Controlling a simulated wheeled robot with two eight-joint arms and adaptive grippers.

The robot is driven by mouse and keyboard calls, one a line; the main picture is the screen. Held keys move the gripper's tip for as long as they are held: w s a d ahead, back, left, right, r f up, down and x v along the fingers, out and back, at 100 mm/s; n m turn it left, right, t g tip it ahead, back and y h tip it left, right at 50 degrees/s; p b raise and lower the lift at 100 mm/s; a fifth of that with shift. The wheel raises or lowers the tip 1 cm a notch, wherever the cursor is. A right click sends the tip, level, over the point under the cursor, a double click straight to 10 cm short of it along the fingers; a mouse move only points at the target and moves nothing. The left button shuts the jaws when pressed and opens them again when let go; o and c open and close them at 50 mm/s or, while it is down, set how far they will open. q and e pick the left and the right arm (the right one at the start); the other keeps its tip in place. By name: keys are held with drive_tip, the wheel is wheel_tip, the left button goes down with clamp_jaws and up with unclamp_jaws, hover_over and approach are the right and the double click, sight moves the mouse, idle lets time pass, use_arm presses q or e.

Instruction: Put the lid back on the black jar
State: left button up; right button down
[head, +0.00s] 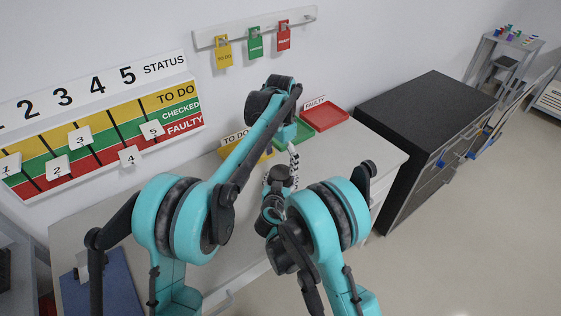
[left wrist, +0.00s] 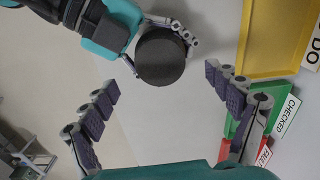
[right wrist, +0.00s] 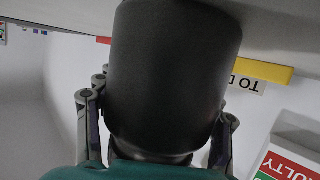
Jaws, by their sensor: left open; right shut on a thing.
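My right gripper (right wrist: 163,102) is shut on the black jar (right wrist: 172,65), a dark, smooth cylinder between its fingers that fills the middle of the right wrist view. A narrower ring shows at its lower end in that picture. In the left wrist view the jar (left wrist: 161,58) shows as a flat, dark round face, with the right gripper's fingers beside it. I cannot tell whether this face is a lid or the jar's end; no separate lid is seen. My left gripper (left wrist: 160,79) is open and empty, its fingers wide apart, facing the jar. In the head view my arms largely hide both grippers.
A yellow tray (head: 238,157) and a red tray (head: 325,118) are on the grey table (head: 350,155) at the wall, with a green one between, partly hidden. A black cabinet (head: 425,110) is at the right. A blue mat (head: 100,285) lies at the left end.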

sight(280, 172)
use_arm(q)
drive_tip(key=n, duration=0.3)
drive_tip(key=shift+r+n, duration=0.4)
drive_tip(key=n, duration=0.2)
drive_tip(key=r+n, duration=0.1)
drive_tip(key=n, duration=0.1)
drive_tip(key=shift+n, duration=0.4)
drive_tip(key=n, duration=0.4)
drive_tip(key=shift+r, duration=0.4)
drive_tip(key=n, duration=0.2)
drive_tip(key=r+n, duration=0.1)
drive_tip(key=n, duration=0.1)
drive_tip(key=shift+n, duration=0.3)
drive_tip(key=shift+f, duration=0.2)
drive_tip(key=shift+f, duration=3.85)
